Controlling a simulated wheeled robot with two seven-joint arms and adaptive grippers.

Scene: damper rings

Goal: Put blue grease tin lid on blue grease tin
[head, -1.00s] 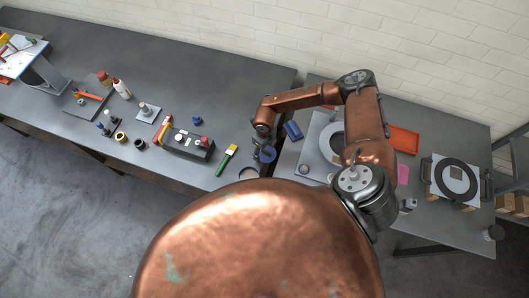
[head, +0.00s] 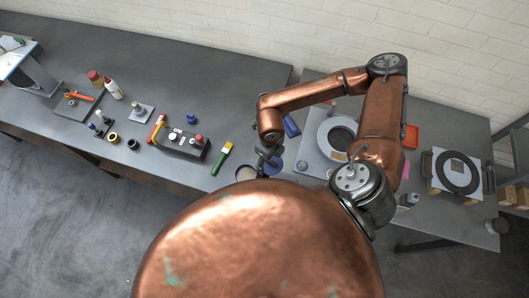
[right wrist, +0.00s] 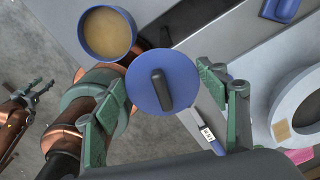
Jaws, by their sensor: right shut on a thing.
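The blue grease tin (head: 246,174) stands open near the front right edge of the left table. The right wrist view shows its blue wall (right wrist: 86,47) and tan grease inside. The blue lid (head: 275,166), a disc with a black bar handle, is between the fingers of my right gripper (head: 267,157). In the right wrist view the fingers (right wrist: 164,92) are at opposite sides of the lid (right wrist: 145,90). The lid is beside the tin, apart from it. My left gripper (right wrist: 38,92) shows small at the far left of the right wrist view; its jaw state is unclear.
A green brush (head: 221,160) lies left of the tin, and a dark box with knobs (head: 182,142) stands farther left. A blue object (head: 291,127) and a white ring-shaped part (head: 323,131) are on the right table. A gap separates the tables.

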